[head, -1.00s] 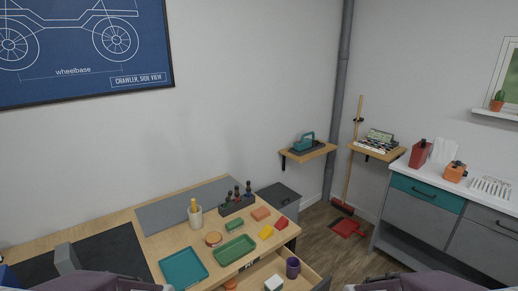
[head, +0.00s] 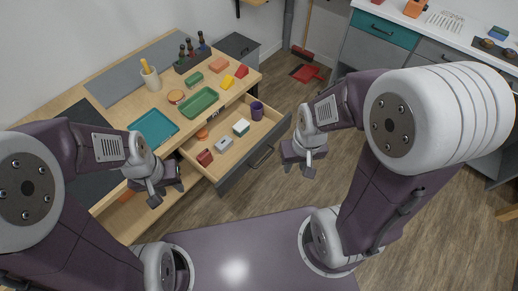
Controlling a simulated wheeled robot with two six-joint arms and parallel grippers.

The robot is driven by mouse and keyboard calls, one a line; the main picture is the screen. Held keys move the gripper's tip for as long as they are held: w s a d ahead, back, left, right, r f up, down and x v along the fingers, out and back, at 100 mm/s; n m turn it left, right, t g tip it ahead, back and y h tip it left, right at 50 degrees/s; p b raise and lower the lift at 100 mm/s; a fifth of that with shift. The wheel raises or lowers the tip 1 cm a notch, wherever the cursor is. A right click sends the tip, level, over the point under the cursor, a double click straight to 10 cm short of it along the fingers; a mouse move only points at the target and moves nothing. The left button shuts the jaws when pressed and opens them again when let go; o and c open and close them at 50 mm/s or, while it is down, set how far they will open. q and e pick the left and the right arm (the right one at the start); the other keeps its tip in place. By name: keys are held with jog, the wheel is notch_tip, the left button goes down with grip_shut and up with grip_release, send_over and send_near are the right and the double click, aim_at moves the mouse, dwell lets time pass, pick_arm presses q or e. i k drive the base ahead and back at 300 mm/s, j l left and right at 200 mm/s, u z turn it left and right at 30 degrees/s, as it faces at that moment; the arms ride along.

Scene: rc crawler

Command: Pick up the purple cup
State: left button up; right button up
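The purple cup (head: 257,111) stands upright in the open drawer (head: 237,182) of the wooden workbench, near the drawer's far right corner. My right gripper (head: 302,165) is in the air to the right of and nearer than the cup, apart from it. My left gripper (head: 160,195) is in front of the bench, left of the drawer and well away from the cup. Nothing shows held in either gripper. The fingers are too small and dark to tell whether they are open or shut.
The drawer also holds a white-topped block (head: 241,127), a grey block (head: 224,144) and a red block (head: 205,158). A teal tray (head: 153,128) and a green tray (head: 199,102) lie on the benchtop. Wooden floor right of the drawer is clear.

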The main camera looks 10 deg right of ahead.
aim_at(256, 107)
jog(key=i+l+u, duration=0.2)
jog(key=l+u, duration=0.15)
jog(key=u, duration=0.15)
jog(key=i+l+u, duration=0.2)
jog(key=l+u, duration=0.3)
jog(key=i+l+u, duration=0.1)
jog(key=l+u, duration=0.2)
jog(key=u, duration=0.2)
